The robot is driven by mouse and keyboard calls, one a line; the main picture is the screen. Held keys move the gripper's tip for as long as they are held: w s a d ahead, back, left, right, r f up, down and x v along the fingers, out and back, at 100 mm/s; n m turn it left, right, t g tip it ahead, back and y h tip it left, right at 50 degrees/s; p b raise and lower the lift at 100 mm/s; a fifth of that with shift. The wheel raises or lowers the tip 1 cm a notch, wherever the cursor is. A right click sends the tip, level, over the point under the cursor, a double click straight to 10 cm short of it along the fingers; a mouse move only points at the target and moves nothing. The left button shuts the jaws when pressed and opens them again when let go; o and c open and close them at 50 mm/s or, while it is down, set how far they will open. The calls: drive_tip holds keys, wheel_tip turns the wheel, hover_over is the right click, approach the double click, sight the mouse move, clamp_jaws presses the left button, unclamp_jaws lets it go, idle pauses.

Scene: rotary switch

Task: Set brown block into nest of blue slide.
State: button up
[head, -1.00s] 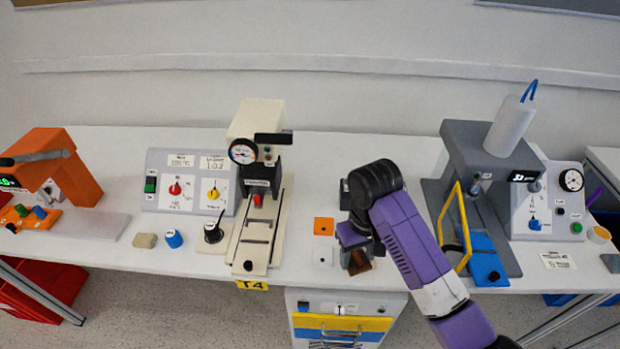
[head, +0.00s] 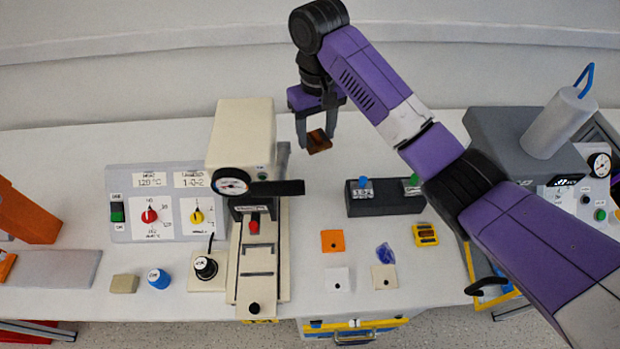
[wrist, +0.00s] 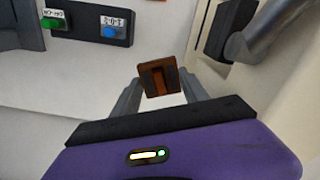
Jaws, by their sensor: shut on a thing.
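My gripper (head: 318,132) is shut on the brown block (head: 319,146) and holds it raised near the back of the table, to the right of the cream press. In the wrist view the brown block (wrist: 158,78) sits between the two fingertips, with a darker groove down its face. The blue slide is not visible now; my arm covers its place at the grey press (head: 510,140) on the right. Its nest is hidden too.
The cream press (head: 240,140) with a gauge stands just left of my gripper. A dark box (head: 360,208) with blue and green knobs, a yellow holder (head: 416,229), an orange pad (head: 333,249) and a blue piece (head: 385,253) lie to the right. A yellow frame (head: 469,262) shows beside my arm.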

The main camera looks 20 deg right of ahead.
drive_tip(key=shift+s+r, duration=0.1)
drive_tip(key=shift+s, duration=0.05)
drive_tip(key=b, duration=0.7)
hover_over(315, 190)
wheel_tip(315, 190, down, 15)
drive_tip(key=shift+s+r, duration=0.1)
drive_tip(key=shift+r, duration=0.05)
drive_tip(key=shift+f+p, duration=0.75)
drive_tip(key=shift+f, duration=1.8)
drive_tip(key=shift+f, duration=0.2)
drive_tip(key=o, duration=1.5)
drive_tip(key=shift+o, duration=0.2)
drive_tip(key=shift+f+b, duration=0.1)
drive_tip(key=shift+b, duration=0.4)
wheel_tip(315, 190, up, 8)
drive_tip(key=shift+w+d+b, duration=0.3)
drive_tip(key=shift+b, duration=0.1)
